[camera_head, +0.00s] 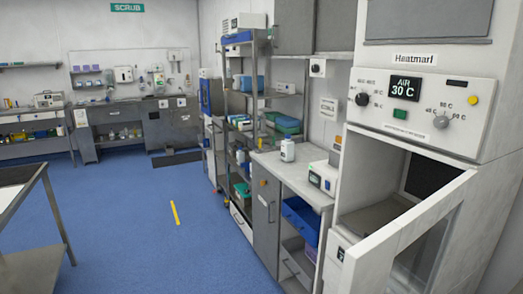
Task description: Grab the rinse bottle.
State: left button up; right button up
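Neither of my grippers is in view, and nothing touches the white bottle.
A warming cabinet (440,100) with an open door (400,240) fills the right side. A small white device (322,177) sits on the counter. A metal table (30,215) stands at left.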

aim_at(287, 145)
jog(key=j+z, duration=0.2)
jog(key=z, duration=0.2)
jog(key=j+z, duration=0.25)
jog(key=z, duration=0.15)
jog(key=j+z, duration=0.35)
jog(key=i+j+z, duration=0.15)
jog(key=j+z, duration=0.8)
jog(key=j, duration=0.25)
jog(key=j+z, duration=0.5)
jog(key=j, duration=0.15)
jog(key=i+j, duration=0.1)
jog(key=j, duration=3.65)
